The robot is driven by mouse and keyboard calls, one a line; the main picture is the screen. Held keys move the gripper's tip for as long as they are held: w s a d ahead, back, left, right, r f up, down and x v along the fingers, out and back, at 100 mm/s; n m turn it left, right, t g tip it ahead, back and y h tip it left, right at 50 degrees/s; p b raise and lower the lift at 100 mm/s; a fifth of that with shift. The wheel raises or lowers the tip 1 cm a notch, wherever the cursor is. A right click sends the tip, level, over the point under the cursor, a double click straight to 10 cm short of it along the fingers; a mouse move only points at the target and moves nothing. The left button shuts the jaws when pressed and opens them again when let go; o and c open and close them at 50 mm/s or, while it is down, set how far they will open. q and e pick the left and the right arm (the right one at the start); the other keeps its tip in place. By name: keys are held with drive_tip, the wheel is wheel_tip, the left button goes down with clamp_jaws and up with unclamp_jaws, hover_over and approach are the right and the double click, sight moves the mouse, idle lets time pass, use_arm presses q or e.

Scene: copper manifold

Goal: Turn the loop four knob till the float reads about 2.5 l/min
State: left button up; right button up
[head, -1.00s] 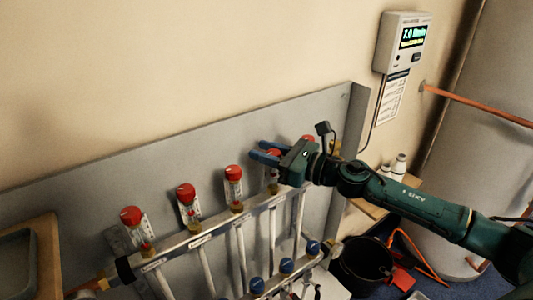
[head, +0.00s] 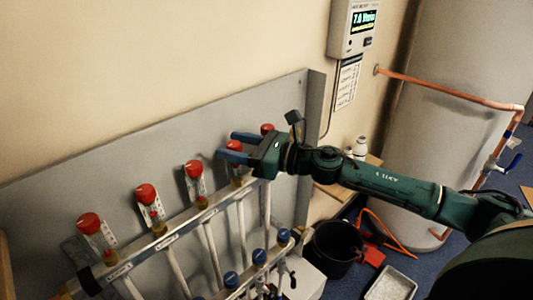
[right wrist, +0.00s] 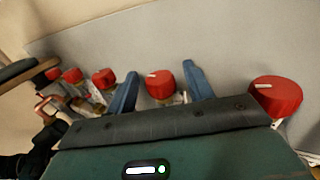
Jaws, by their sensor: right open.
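A row of red knobs on clear float tubes runs along the metal manifold bar (head: 178,236). The fourth knob from the left (head: 237,147) is partly hidden behind my right gripper (head: 231,146). My right gripper is open, with one blue finger on each side of that knob. In the right wrist view the knob (right wrist: 160,85) shows between the two fingers (right wrist: 162,90), with a pale mark on its top. Whether the fingers touch it I cannot tell. The float in its tube is too small and hidden to read. My left gripper is not in view.
The neighbouring red knobs (head: 194,168) and (head: 267,129) stand close on either side. Blue knobs (head: 259,256) sit lower down. A wall display (head: 363,20) seems to read 7.0. A black bucket (head: 333,250) stands on the floor, right of the manifold.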

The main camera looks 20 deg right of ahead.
use_arm(q)
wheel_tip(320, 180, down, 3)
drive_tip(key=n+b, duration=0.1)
drive_tip(key=b, duration=0.4)
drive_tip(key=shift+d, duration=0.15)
use_arm(e)
drive_tip(key=v, duration=1)
drive_tip(key=shift+s+d, duration=0.25)
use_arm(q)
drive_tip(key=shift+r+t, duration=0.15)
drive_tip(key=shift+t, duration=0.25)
